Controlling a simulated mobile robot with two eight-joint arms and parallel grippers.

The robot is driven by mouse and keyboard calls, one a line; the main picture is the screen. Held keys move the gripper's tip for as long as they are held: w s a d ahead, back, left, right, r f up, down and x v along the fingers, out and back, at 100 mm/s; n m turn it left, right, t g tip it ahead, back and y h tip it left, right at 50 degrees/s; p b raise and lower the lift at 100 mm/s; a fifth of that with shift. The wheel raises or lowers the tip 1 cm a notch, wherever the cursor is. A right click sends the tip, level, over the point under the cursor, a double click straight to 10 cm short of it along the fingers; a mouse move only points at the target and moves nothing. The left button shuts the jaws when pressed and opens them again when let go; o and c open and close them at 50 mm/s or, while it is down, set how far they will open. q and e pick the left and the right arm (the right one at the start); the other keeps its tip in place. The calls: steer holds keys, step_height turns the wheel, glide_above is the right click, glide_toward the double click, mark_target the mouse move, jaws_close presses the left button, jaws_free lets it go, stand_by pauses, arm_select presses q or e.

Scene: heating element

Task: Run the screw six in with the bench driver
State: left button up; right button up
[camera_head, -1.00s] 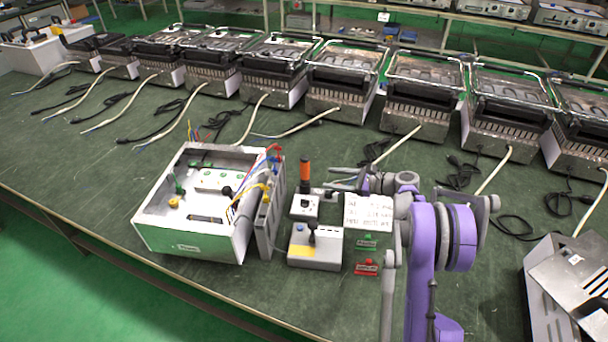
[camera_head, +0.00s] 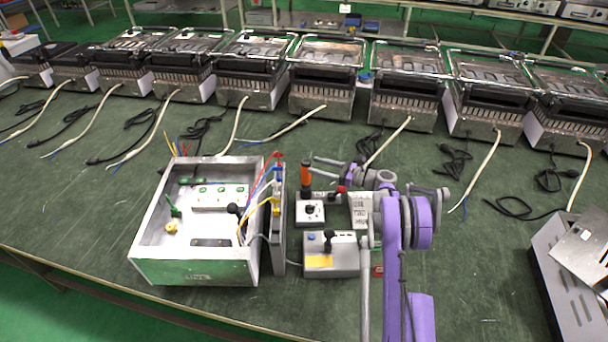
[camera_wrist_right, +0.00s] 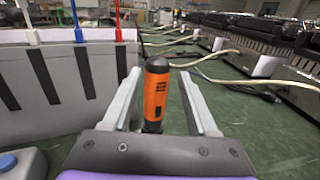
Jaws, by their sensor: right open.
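The bench driver (camera_head: 306,177) stands upright with its orange and black handle, by a small grey box with a knob. My right gripper (camera_head: 317,175) comes in from the right at handle height. In the right wrist view, the orange handle (camera_wrist_right: 155,92) stands between the two spread fingers of my right gripper (camera_wrist_right: 160,95), with gaps on both sides. The open white metal housing (camera_head: 150,225) stands left of the driver, with a white terminal block (camera_head: 219,196) and coloured wires inside. Screw six cannot be made out. My left gripper is out of view.
A grey upright panel (camera_head: 279,230) stands between housing and driver. A grey control box (camera_head: 331,262) with a black lever sits in front. A row of grill units with loose cables lines the back. A metal case (camera_head: 565,250) lies at right.

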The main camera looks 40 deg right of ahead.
steer(key=x, duration=0.7)
steer(key=shift+w+a, duration=0.25)
steer(key=shift+a, duration=0.1)
steer(key=shift+r, duration=0.1)
jaws_close()
stand_by(0.9)
